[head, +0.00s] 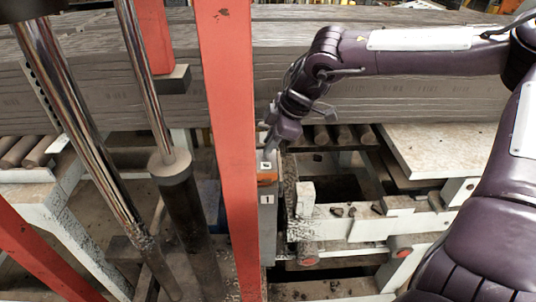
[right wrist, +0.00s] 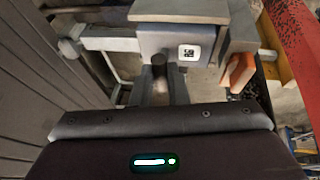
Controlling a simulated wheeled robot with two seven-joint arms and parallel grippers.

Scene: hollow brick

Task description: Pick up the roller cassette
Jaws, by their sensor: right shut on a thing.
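The roller cassette (head: 267,215) appears to be the grey block with square marker tags and an orange part, just right of the red upright. Part of it is hidden behind that upright. In the right wrist view its grey face (right wrist: 170,42) carries one tag, with a dark round grip (right wrist: 160,72) below. My right gripper (head: 269,150) reaches down to the top of the block from the upper right. Its fingers (right wrist: 161,92) are shut around the dark grip; the exact contact is small and partly hidden. My left gripper is not in view.
A red upright (head: 232,130) stands close left of the cassette. Chrome rods (head: 90,130) rise further left. A long grey brick column (head: 400,98) lies behind, above rollers (head: 345,134). A white frame (head: 350,229) with dark crumbs and a pale board (head: 440,148) stand right.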

